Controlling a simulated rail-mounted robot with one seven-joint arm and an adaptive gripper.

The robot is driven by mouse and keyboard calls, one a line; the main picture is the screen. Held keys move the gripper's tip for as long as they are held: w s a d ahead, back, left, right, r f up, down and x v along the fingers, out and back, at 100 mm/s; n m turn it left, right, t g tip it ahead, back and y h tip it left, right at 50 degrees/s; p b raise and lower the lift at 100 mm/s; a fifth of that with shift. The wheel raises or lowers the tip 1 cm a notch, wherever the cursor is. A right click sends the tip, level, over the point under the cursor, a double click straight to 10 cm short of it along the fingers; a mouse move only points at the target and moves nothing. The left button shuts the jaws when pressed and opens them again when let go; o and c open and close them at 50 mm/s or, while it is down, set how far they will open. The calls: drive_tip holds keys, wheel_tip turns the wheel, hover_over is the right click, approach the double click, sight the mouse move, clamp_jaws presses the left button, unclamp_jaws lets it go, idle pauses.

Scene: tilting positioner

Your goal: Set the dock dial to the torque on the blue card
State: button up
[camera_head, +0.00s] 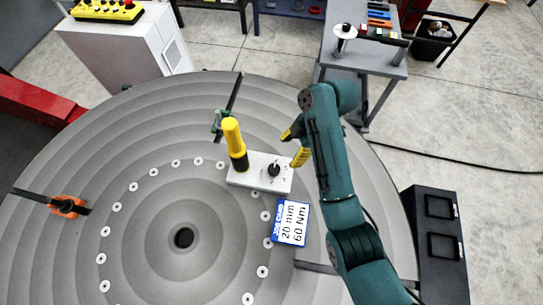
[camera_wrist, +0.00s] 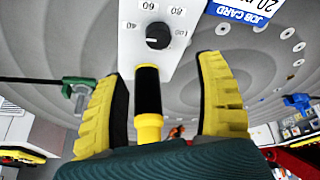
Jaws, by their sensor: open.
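The white dock (camera_head: 244,179) lies on the round grey table. Its black dial (camera_head: 274,170) also shows in the wrist view (camera_wrist: 157,36), ringed by printed numbers; 40, 60 and 80 seem legible. I cannot tell which number the dial points at. A yellow-and-black handled tool (camera_head: 234,142) stands upright at the dock's left end. The blue-edged job card (camera_head: 291,222) lies just below the dock and reads 20 mm and 60 Nm. My gripper (camera_head: 297,144) is open above the dock's right end, near the dial. In the wrist view the tool (camera_wrist: 148,100) appears between its fingers, with nothing gripped.
A green clamp (camera_head: 218,124) stands behind the tool and an orange clamp (camera_head: 67,206) at the table's left. Small white discs ring the table's central hole (camera_head: 183,238). A grey bench (camera_head: 365,50) with tools stands at the back right. A white cabinet (camera_head: 125,45) stands back left.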

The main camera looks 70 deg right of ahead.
sight(274, 169)
drive_tip(key=b+x, duration=0.5)
drive_tip(key=x, duration=0.8)
drive_tip(key=shift+r, duration=0.1)
drive_tip(key=shift+c, duration=0.2)
drive_tip(key=c, duration=1.2)
